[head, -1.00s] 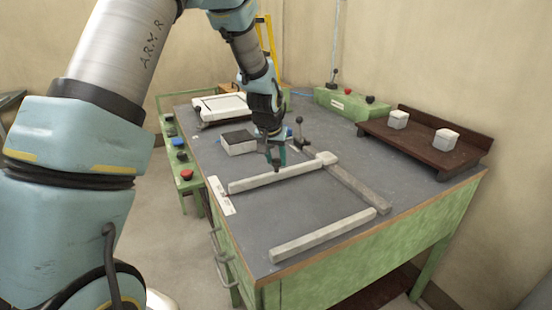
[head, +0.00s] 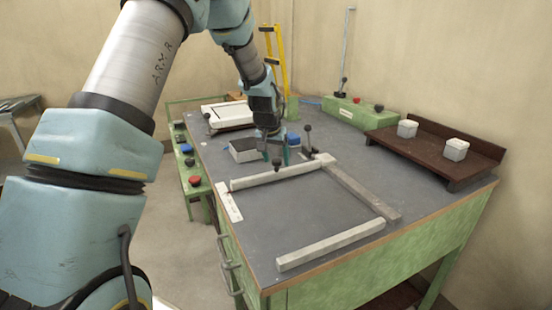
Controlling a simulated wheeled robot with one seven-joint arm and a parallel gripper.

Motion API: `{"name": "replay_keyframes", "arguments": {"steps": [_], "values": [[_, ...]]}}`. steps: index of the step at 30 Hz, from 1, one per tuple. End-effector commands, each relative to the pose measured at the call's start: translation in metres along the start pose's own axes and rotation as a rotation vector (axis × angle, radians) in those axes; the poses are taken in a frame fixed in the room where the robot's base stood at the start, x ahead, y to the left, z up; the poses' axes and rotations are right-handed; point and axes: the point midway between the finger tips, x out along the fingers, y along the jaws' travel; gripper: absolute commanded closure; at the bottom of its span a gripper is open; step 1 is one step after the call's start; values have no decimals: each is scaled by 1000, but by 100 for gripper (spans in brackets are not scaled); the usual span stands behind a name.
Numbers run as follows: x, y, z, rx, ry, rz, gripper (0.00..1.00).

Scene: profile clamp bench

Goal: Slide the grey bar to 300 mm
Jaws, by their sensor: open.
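Three bars lie in a U on the bench top: a pale grey far bar (head: 262,179), a darker grey bar (head: 362,190) along the right, and a pale near bar (head: 331,244). I cannot tell for sure which is the task's grey bar. My gripper (head: 277,163) points down, open, at the middle of the far bar. Whether its fingers touch or straddle that bar is unclear. A clamp lever with a black knob (head: 308,129) stands by the far corner. A white marked strip (head: 229,202) lies at the left edge; its figures are unreadable.
A grey-topped block (head: 243,149) and a white framed tray (head: 228,112) stand behind the gripper. A brown shelf (head: 433,158) with two pale blocks is at right. A green control box (head: 360,112) is at the back. The bench top inside the U is clear.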

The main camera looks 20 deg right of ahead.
Motion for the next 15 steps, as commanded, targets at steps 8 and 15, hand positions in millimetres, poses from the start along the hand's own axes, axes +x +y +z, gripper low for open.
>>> {"name": "replay_keyframes", "arguments": {"steps": [8, 15], "values": [[-6, 0, 0, 0, 1, 0, 29], [-42, 0, 0, 1, 5, 0, 29]]}}
